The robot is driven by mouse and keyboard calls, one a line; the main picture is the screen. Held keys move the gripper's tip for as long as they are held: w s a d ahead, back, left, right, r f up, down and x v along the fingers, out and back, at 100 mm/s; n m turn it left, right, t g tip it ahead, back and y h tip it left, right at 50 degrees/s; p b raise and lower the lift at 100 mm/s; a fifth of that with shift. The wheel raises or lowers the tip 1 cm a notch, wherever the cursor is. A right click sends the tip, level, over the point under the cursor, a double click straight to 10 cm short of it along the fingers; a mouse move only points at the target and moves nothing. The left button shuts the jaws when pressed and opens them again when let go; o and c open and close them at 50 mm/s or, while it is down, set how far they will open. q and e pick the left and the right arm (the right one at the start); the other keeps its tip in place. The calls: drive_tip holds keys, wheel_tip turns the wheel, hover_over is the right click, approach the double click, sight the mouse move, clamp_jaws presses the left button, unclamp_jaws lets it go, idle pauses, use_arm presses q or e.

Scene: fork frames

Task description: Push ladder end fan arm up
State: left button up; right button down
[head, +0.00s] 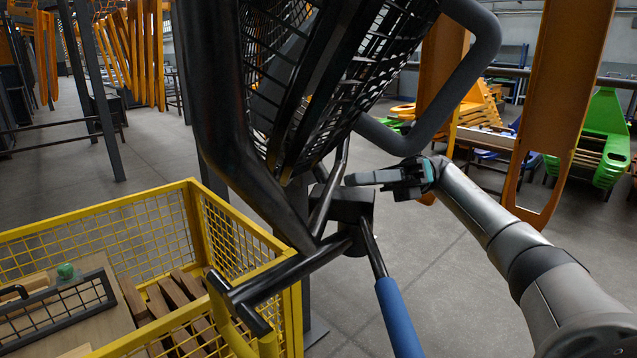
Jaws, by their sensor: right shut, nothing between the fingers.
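A dark metal fan frame with a round wire cage (310,80) fills the upper middle of the head view. Thick black tubes (225,110) run down from it to a black joint block (350,203). A lever arm with a blue grip (397,315) hangs from the block toward the bottom of the view. My right gripper (362,179) comes in from the right, shut and empty. Its fingertips point left, just above the block and beside a black tube. I cannot tell whether they touch it. My left gripper is not in view.
A yellow mesh crate (100,212) stands at lower left with wooden blocks (170,300) and a small green object (65,270) in it. Orange frames (570,80) and a green frame (605,130) stand behind at right. Grey floor is open between.

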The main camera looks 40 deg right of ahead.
drive_tip(key=r+b, duration=0.1)
hover_over(318, 233)
drive_tip(key=v, duration=0.2)
drive_tip(key=shift+a+r, duration=0.55)
drive_tip(key=shift+a, duration=0.35)
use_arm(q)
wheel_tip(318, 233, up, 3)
use_arm(e)
drive_tip(key=shift+a, duration=0.1)
drive_tip(key=shift+r, duration=0.1)
